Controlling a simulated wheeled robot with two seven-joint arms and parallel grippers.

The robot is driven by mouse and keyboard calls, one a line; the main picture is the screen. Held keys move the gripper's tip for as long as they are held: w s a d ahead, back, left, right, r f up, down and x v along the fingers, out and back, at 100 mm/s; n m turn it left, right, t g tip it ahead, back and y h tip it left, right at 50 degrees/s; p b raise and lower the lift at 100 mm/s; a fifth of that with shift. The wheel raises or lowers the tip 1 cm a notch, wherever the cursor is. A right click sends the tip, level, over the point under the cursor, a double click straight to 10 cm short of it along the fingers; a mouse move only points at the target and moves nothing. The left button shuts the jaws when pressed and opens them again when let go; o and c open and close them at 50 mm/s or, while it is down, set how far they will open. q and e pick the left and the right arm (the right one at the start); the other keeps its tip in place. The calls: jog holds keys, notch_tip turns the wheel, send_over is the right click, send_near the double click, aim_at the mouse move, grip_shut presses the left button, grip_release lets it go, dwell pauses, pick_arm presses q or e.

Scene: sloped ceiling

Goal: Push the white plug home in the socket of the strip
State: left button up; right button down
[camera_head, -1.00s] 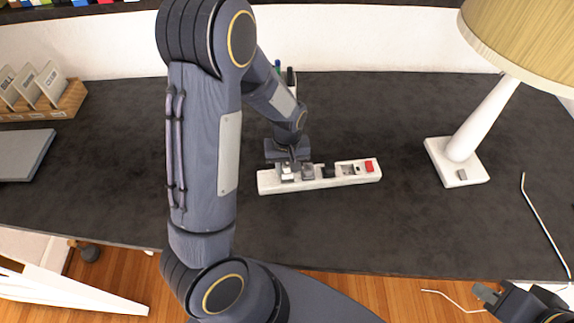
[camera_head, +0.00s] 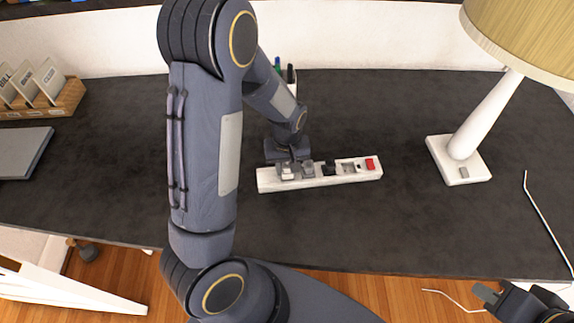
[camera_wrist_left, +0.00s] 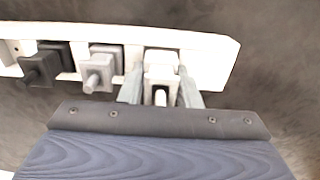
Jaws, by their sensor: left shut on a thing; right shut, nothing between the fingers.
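The white power strip (camera_head: 345,180) lies on the dark desk, with a red switch (camera_head: 370,164) at its right end in the head view. The white plug (camera_wrist_left: 160,68) is at the socket nearest the strip's plain end in the left wrist view, where the strip's end (camera_wrist_left: 215,52) shows too. My left gripper (camera_wrist_left: 160,92) is shut on the white plug, one finger on each side. It also shows in the head view (camera_head: 291,170). Whether the plug is fully seated is hard to tell. My right gripper (camera_head: 487,296) is shut and empty at the lower right, away from the strip.
A grey plug (camera_wrist_left: 101,67) and a black plug (camera_wrist_left: 45,64) sit in the neighbouring sockets. A white lamp (camera_head: 462,150) stands at right. A pen holder (camera_head: 290,86) is behind my left wrist. A card box (camera_head: 42,103) is at far left.

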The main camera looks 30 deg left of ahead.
pick_arm(q)
jog(key=shift+f, duration=0.3)
jog(key=o, duration=1)
jog(key=shift+r, duration=0.1)
jog(key=shift+r, duration=0.15)
notch_tip(320, 180, up, 7)
jog(key=shift+r, duration=0.2)
jog(key=shift+r, duration=0.1)
